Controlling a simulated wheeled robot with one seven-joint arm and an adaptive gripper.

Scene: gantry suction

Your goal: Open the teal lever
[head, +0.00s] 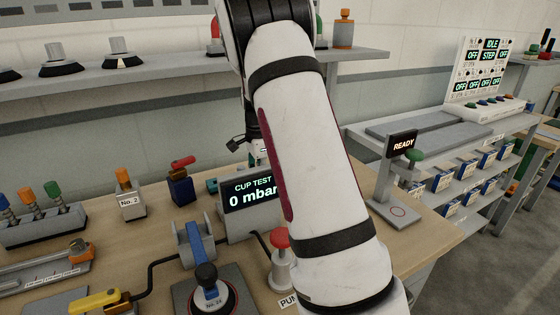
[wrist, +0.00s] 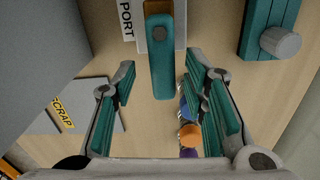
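The teal lever (wrist: 161,75) shows at the top middle of the wrist view, a teal bar with a dark round pivot on a pale mount labelled PORT (wrist: 127,18). My gripper (wrist: 159,64) is open and empty. Its two teal-padded fingers stand apart to the left and right of the lever's lower end, with a gap on each side. I cannot tell the height between the fingertips and the lever. In the head view my arm hides most of the gripper, and I cannot make out the lever there.
A teal block with a grey knob (wrist: 281,43) lies right of the lever. A grey plate labelled SCRAP (wrist: 92,114) lies left. In the head view, the CUP TEST display (head: 252,195) reads 0 mbar, near a red button (head: 280,240) and a blue-grey clamp (head: 195,243).

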